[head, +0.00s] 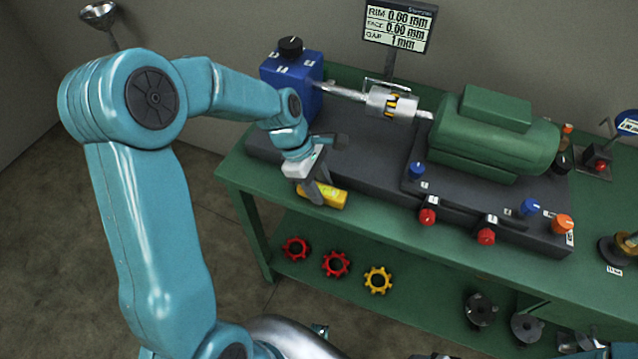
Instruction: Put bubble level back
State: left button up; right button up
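The bubble level is a small yellow block (330,197) at the front left edge of the green workbench. My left gripper (315,188) points down at it, with its dark fingers at the left part of the level. One finger covers part of the level's near side. I cannot tell whether the fingers are closed on it or only around it, or whether the level touches the bench. My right gripper is not visible in the head view.
The green bench (237,172) carries a dark base plate (375,160), a blue pump-like unit (292,82) and a green motor (490,140). Red, blue and orange knobs line the plate's front. Red and yellow toothed rings (336,264) lie on the lower shelf.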

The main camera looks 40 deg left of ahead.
pick_arm(q)
jog(key=shift+r, duration=0.2)
jog(key=p+v, duration=0.1)
jog(key=v, duration=1.1)
jog(key=shift+f, duration=0.1)
